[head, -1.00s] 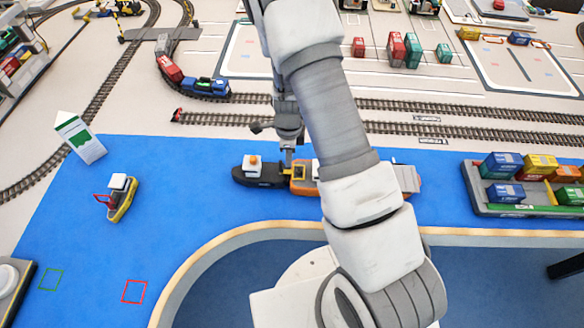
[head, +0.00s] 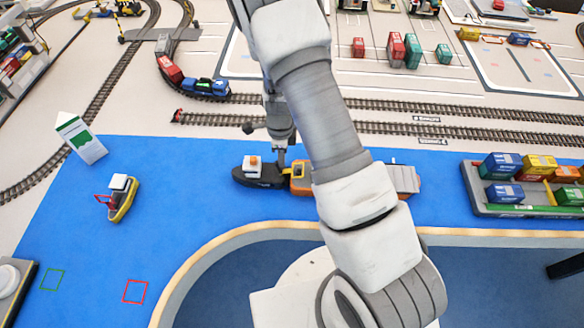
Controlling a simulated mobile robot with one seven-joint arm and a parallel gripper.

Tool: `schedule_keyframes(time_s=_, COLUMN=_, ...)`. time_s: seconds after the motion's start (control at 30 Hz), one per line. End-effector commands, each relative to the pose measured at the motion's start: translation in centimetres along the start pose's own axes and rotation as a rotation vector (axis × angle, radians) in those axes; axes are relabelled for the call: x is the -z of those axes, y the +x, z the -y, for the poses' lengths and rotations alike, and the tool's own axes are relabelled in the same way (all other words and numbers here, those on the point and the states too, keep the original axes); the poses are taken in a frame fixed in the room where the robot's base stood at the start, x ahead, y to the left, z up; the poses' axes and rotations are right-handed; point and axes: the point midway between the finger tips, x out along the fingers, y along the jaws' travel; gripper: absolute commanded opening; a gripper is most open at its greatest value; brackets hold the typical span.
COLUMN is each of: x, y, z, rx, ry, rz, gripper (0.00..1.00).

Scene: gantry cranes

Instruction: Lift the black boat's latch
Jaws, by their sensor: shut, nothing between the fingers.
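The black boat (head: 254,178) sits on the blue water surface left of my arm, with a white cabin and an orange top on it. An orange boat (head: 301,189) lies directly to its right, with a yellow part at its near end; my arm hides its middle. My gripper (head: 281,163) points down at the right end of the black boat, where the two boats meet. Its fingers are shut and empty. The latch is too small or too hidden behind the gripper to tell, and so is whether the fingers touch it.
A small yellow boat (head: 123,200) floats at left beside a white-green marker (head: 81,139). A container barge (head: 530,208) stands at right. Rail tracks (head: 400,129) run behind the water. Open blue water lies left of the black boat.

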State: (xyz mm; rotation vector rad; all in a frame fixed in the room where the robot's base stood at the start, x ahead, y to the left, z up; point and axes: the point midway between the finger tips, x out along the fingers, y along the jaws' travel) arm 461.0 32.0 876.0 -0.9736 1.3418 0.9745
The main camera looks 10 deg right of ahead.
Motion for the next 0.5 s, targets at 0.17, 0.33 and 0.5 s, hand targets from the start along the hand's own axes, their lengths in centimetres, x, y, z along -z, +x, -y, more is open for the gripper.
schedule_keyframes(time_s=0.17, x=-0.55, y=0.02, z=-0.01, rx=0.000, ry=0.000, rz=0.000, gripper=0.00)
schedule_keyframes(time_s=0.33, x=-0.76, y=0.22, z=0.00, rx=0.000, ry=-0.001, rz=0.000, gripper=0.00)
schedule_keyframes(time_s=0.5, x=-1.28, y=0.63, z=0.01, rx=0.000, ry=-0.002, rz=-0.001, gripper=0.00)
